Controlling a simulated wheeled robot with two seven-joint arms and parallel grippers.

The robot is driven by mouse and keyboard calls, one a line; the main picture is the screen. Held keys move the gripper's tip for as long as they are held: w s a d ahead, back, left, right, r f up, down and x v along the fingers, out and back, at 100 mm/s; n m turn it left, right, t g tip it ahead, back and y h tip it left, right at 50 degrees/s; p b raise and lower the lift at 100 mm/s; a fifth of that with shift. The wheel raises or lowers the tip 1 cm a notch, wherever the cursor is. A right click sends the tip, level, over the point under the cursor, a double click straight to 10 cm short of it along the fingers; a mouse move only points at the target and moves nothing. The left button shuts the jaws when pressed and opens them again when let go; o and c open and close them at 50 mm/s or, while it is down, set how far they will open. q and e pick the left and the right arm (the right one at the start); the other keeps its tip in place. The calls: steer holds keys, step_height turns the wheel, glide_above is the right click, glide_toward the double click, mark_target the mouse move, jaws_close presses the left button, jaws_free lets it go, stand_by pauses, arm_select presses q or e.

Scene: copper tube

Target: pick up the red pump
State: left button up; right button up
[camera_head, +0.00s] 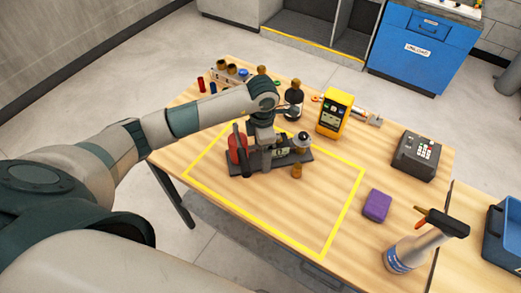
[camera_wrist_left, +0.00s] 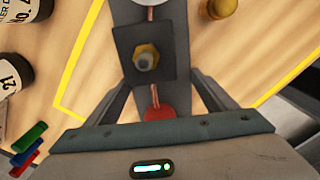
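The red pump (camera_head: 238,148) shows in the head view as a rounded red body on a dark base (camera_head: 297,160), inside the yellow outline on the wooden table. In the left wrist view a red part (camera_wrist_left: 158,113) shows near the palm, partly hidden, with a brass nut on a dark square plate (camera_wrist_left: 147,58) and a thin copper line above it. My left gripper (camera_head: 266,158) reaches down over this assembly, just right of the red body. Its fingers (camera_wrist_left: 160,92) lie on both sides of the grey middle part; contact is unclear. My right gripper is out of view.
A yellow meter (camera_head: 334,113), dark bottle (camera_head: 293,100) and small rack (camera_head: 230,73) stand behind. The front of the yellow outline is clear.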

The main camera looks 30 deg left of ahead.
arm_select(q)
steer(key=c, duration=1)
steer(key=shift+w+r, duration=0.1)
steer(key=shift+w, duration=0.1)
steer(key=c, duration=0.4)
steer(key=shift+r, duration=0.2)
steer(key=shift+c, duration=0.2)
steer(key=shift+r+b, duration=0.45)
steer(key=shift+r, duration=0.05)
step_height(320, 180, up, 3)
steer(key=shift+s+a+f+b, duration=0.15)
steer(key=shift+b, duration=0.65)
steer(key=s+a+r+b, duration=0.4)
steer(key=s+a+r, duration=0.1)
steer(key=s, duration=0.5)
steer(key=shift+r, duration=0.9)
steer(key=shift+a, duration=0.1)
